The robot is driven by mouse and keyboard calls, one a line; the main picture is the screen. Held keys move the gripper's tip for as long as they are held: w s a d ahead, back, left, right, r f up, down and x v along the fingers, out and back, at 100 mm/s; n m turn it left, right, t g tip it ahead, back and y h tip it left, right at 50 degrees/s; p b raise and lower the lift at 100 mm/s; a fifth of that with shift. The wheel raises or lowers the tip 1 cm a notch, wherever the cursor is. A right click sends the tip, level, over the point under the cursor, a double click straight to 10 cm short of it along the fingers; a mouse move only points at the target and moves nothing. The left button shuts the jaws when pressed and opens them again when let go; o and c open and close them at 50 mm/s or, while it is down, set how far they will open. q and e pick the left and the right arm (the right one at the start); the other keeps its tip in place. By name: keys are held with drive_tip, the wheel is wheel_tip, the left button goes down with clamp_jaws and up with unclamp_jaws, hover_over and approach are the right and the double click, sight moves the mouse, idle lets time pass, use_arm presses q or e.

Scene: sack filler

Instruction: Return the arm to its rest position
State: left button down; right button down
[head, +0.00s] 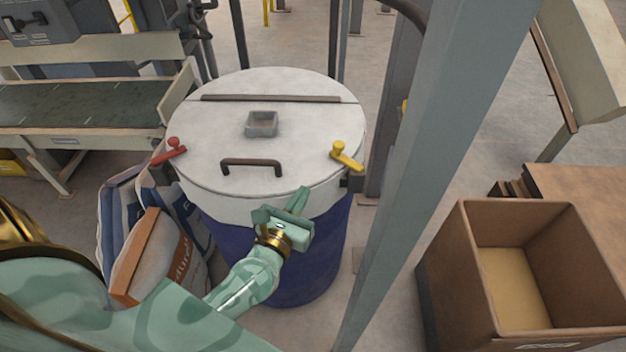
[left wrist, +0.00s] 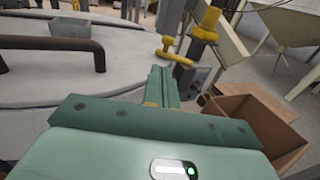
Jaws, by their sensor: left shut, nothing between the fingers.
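My left gripper (head: 299,201) is shut and empty. In the head view it stands in front of the drum (head: 318,258), near the front rim of its pale lid (head: 215,130). The left arm comes in from the lower left. In the left wrist view the closed fingers (left wrist: 163,84) point at the lid's edge, with the dark handle (left wrist: 50,43) to the left and the yellow latch (left wrist: 174,52) ahead. I cannot tell whether the fingers touch the lid. My right gripper is not in view.
A red latch (head: 169,151) sits on the lid's left rim. Filled sacks (head: 150,255) lean left of the drum beside my arm. A grey post (head: 425,150) rises on the right, with an open cardboard box (head: 455,270) beyond it. A conveyor (head: 80,105) stands at the left.

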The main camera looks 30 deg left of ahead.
use_arm(q)
drive_tip(key=shift+s, duration=0.2)
drive_tip(key=s+d+f+m+g+h, duration=0.1)
drive_tip(key=s+f+m+g+h, duration=0.2)
drive_tip(key=f+m, duration=0.85)
drive_tip(key=s+d+f+m+g+h, duration=0.1)
drive_tip(key=s+d+f+m+g, duration=0.3)
drive_tip(key=f+m, duration=0.8)
drive_tip(key=s+a+f+m+g, duration=0.2)
drive_tip(key=s+f+m, duration=0.3)
drive_tip(key=s, duration=0.5)
drive_tip(key=s+a+f+m+g+y, duration=0.1)
drive_tip(key=s+a+f+m+g, duration=0.2)
drive_tip(key=s+f+m, duration=0.3)
drive_tip(key=s+a+f+m+g+y, duration=0.1)
drive_tip(key=s+f+m+g, duration=0.4)
drive_tip(key=s, duration=1)
wheel_tip(320, 180, down, 3)
drive_tip(key=shift+s+a+f+m, duration=0.1)
drive_tip(key=shift+s+a+m, duration=0.15)
drive_tip(key=shift+a+m, duration=0.45)
